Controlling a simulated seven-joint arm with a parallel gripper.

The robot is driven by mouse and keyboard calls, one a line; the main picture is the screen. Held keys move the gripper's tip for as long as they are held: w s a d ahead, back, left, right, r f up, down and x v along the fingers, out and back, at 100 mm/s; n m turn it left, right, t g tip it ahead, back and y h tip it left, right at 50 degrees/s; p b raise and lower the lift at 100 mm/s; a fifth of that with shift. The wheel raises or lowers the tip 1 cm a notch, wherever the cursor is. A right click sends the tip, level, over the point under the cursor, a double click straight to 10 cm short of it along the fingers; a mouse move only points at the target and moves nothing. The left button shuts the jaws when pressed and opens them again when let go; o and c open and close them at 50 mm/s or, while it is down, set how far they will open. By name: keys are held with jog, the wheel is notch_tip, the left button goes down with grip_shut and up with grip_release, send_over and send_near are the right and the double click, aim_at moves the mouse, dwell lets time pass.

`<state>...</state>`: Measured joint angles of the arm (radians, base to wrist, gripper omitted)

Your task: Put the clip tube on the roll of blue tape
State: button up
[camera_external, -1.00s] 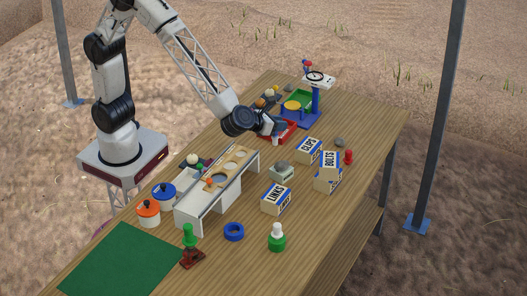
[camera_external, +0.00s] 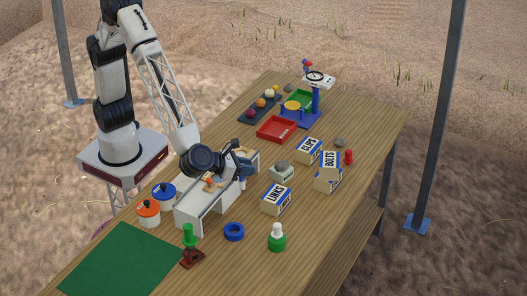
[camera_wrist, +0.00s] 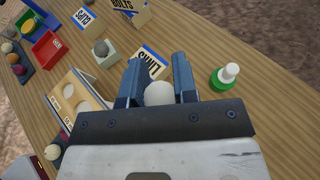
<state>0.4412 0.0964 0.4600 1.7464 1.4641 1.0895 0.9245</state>
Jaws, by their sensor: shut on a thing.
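The roll of blue tape (camera_external: 234,232) lies flat on the table in front of the white rack; I do not make it out in the wrist view. No object is clearly marked as the clip tube. A small red cylinder (camera_external: 348,157) stands by the BOLTS box. My gripper (camera_external: 243,178) is over the rack's right end, apart from the tape. In the wrist view its blue fingers (camera_wrist: 158,82) are shut on a white rounded thing (camera_wrist: 158,94), mostly hidden.
The white rack (camera_external: 189,212) stands below my arm. The LINKS box (camera_external: 276,200), CLIPS box (camera_external: 309,150) and BOLTS box (camera_external: 328,172) stand to the right.

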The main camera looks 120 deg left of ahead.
jog(key=d+f, duration=0.5)
jog(key=shift+s+d, duration=0.2)
jog(key=shift+s, duration=0.15)
jog(key=shift+f, duration=0.15)
jog(key=shift+f, duration=3)
jog(key=shift+f, duration=1.9)
jog(key=shift+f, duration=0.15)
jog(key=o, duration=0.9)
